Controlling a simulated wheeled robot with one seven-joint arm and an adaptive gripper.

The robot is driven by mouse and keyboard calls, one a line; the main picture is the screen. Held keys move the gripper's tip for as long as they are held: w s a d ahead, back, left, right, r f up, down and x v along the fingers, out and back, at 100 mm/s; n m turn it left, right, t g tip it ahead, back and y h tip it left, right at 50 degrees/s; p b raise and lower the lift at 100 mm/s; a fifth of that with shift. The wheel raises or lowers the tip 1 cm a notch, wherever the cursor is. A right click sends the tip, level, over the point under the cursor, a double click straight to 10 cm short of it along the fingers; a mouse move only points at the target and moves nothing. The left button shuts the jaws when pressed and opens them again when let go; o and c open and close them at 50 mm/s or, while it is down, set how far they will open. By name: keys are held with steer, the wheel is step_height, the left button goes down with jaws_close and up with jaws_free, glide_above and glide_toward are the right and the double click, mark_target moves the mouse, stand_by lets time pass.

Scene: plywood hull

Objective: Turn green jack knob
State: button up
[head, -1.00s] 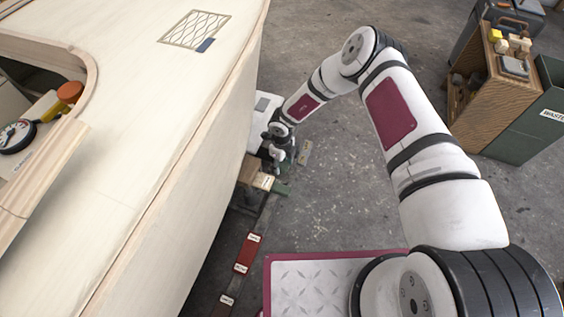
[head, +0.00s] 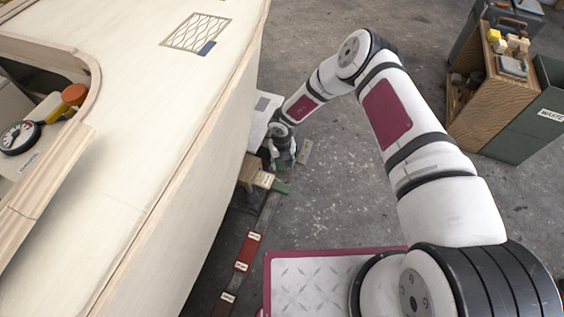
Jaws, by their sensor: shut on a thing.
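My gripper (head: 277,158) is small and low beside the hull's side, at the far end of my arm. It is shut on the green jack knob, which is mostly hidden by the fingers and wrist. A green part of the jack (head: 281,187) shows just below the gripper, close to the floor. The turn angle of the knob cannot be made out.
The pale plywood hull (head: 150,130) fills the left side. Wooden blocks (head: 249,172) and a labelled red block (head: 247,250) stand along its foot. A wooden cabinet (head: 495,85) and a green waste bin (head: 535,125) stand at right. Grey floor between is clear.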

mark_target(282, 164)
stand_by(0.4)
steer(key=o, duration=0.9)
steer(key=shift+c, duration=0.2)
step_height(282, 164, up, 12)
